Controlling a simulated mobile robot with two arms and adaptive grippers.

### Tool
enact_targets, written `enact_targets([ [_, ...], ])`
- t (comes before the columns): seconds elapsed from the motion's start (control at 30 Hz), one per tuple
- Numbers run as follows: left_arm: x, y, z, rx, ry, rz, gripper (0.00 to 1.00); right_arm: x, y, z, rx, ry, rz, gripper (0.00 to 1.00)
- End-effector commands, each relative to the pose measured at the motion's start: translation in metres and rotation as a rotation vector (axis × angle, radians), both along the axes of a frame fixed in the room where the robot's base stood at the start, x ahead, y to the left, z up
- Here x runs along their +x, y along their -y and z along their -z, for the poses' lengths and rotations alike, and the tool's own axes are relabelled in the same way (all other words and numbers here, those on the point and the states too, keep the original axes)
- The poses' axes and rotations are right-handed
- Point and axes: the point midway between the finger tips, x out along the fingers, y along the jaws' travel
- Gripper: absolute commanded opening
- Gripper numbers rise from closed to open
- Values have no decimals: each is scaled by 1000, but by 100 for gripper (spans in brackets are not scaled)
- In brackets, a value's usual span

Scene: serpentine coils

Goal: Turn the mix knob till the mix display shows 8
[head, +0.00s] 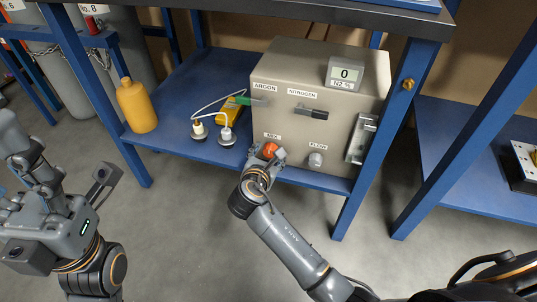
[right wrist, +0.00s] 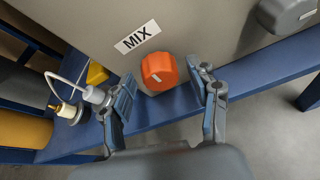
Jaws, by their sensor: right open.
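The orange mix knob (head: 270,150) is on the lower front of a beige panel box (head: 325,135), by the MIX label. The right gripper also shows at the knob in the head view (head: 266,160). The mix display (head: 345,73) on top of the box reads 0, with N2 % below. My left gripper (head: 64,217) is open and empty, over the floor at left.
A grey flow knob (head: 316,160) sits right of the mix knob, with ARGON (head: 262,101) and NITROGEN (head: 312,112) levers above. An orange bottle (head: 136,106) and a yellow meter (head: 230,113) are left on the blue shelf. A blue post (head: 380,140) stands right of the box.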

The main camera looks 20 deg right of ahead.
Motion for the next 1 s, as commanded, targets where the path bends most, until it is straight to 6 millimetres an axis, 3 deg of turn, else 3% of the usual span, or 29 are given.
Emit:
enact_targets([
  [0.03, 0, 0, 0, 0, 0, 0, 56, 0, 0, 0, 0, 0, 0, 56],
  [0.2, 0, 0, 0, 0, 0, 0, 56, 0, 0, 0, 0, 0, 0, 22],
  [0.3, 0, 0, 0, 0, 0, 0, 56, 0, 0, 0, 0, 0, 0, 6],
  [0.63, -1, -1, -5, -4, -4, 2, 56, -1, 1, -2, 40, 27, -1, 6],
  [1.0, -3, -3, 13, -9, -111, 5, 56, -2, 2, -2, 261, 175, 0, 6],
])
